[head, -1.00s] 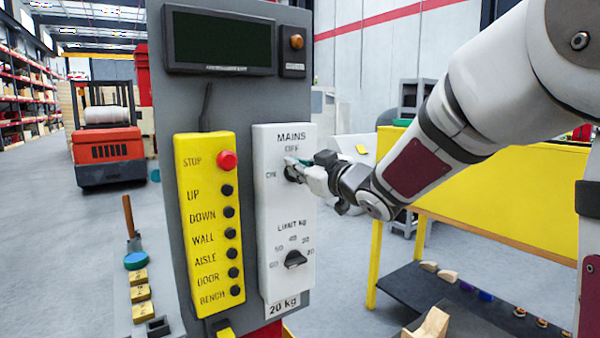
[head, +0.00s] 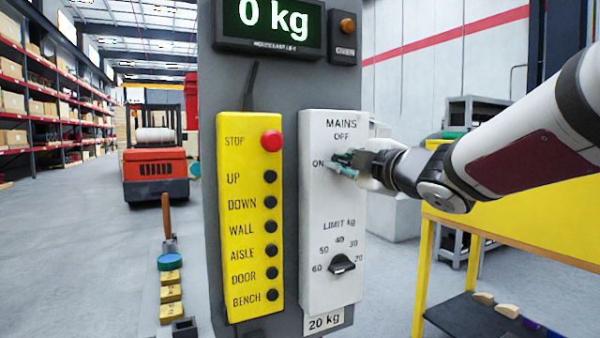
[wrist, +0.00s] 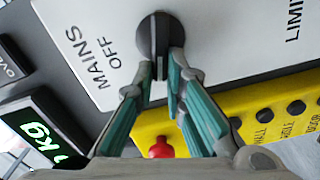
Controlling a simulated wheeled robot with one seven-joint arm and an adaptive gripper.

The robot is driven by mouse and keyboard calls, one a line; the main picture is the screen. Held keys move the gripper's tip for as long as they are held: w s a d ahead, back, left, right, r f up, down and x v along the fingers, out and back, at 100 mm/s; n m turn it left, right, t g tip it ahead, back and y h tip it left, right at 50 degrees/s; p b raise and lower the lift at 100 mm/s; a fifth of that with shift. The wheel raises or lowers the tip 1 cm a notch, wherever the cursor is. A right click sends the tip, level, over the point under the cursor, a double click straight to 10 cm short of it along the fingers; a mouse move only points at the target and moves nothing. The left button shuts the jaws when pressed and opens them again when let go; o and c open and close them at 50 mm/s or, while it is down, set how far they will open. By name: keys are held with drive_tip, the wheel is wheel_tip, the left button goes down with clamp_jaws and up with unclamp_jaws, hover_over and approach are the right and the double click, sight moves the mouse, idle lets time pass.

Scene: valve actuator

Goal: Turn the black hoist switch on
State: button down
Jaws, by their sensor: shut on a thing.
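The black hoist switch (wrist: 158,36) is a round rotary knob on the white panel (head: 318,210), under the word MAINS with OFF above and ON at its left. My gripper (head: 346,160) is at the switch from the right and hides most of it in the head view. In the wrist view my gripper (wrist: 162,75) has its teal-padded fingers closed on the knob's handle. The knob's pale pointer line shows between the fingertips. The display (head: 266,22) above is lit and reads 0 kg.
A yellow button box (head: 250,215) with a red STOP button (head: 271,140) stands left of the white panel. A black limit knob (head: 342,264) is below the switch. A yellow bench (head: 500,222) stands at the right.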

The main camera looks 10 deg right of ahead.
drive_tip(key=shift+a+f+n+b, duration=0.1)
drive_tip(key=shift+f+n+b, duration=0.2)
drive_tip(key=shift+n+b, duration=0.7)
drive_tip(key=c, duration=1.6)
unclamp_jaws()
drive_tip(key=shift+c, duration=0.2)
drive_tip(key=shift+s, duration=0.1)
drive_tip(key=v, duration=1.2)
